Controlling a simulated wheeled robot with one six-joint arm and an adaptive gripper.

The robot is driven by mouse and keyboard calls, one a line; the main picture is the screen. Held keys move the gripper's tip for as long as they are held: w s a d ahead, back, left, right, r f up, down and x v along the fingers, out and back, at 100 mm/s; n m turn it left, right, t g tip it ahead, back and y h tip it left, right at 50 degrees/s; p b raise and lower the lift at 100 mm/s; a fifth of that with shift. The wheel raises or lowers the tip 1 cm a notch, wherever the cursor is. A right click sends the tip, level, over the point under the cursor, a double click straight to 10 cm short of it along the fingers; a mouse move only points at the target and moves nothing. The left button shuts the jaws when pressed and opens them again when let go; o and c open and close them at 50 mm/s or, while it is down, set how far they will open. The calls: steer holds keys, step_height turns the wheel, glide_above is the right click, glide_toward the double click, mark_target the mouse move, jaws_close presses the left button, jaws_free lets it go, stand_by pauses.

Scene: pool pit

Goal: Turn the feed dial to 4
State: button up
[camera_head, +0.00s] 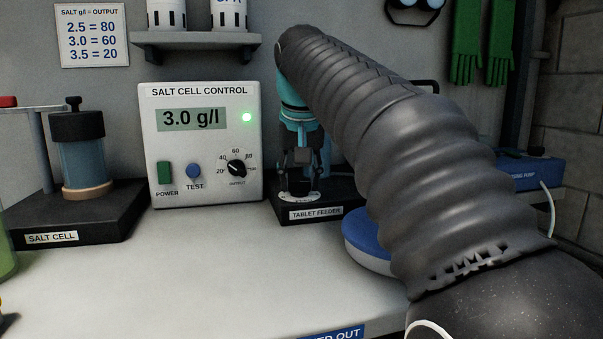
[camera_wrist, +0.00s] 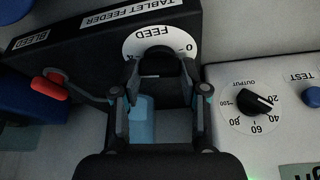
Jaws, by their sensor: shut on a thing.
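The tablet feeder (camera_head: 342,197) is a black box with a label on its front, on the bench right of the salt cell control panel. Its feed dial (camera_wrist: 150,33) has a round white plate marked FEED, with a 0 visible at one side; it appears upside down in the wrist view. My gripper (camera_head: 299,186) points down at the dial in the head view. In the wrist view my gripper (camera_wrist: 160,68) has its two fingers on either side of the dark knob and is shut on it.
The salt cell control panel (camera_head: 158,112) reads 3.0 g/l, with a green light and an output knob (camera_wrist: 250,105) close beside the feeder. The salt cell (camera_head: 82,155) stands at left. A blue-topped round thing (camera_head: 366,236) lies in front of the feeder.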

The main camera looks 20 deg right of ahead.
steer(key=o, duration=1.1)
steer(key=shift+o, duration=0.2)
steer(key=v, duration=1.2)
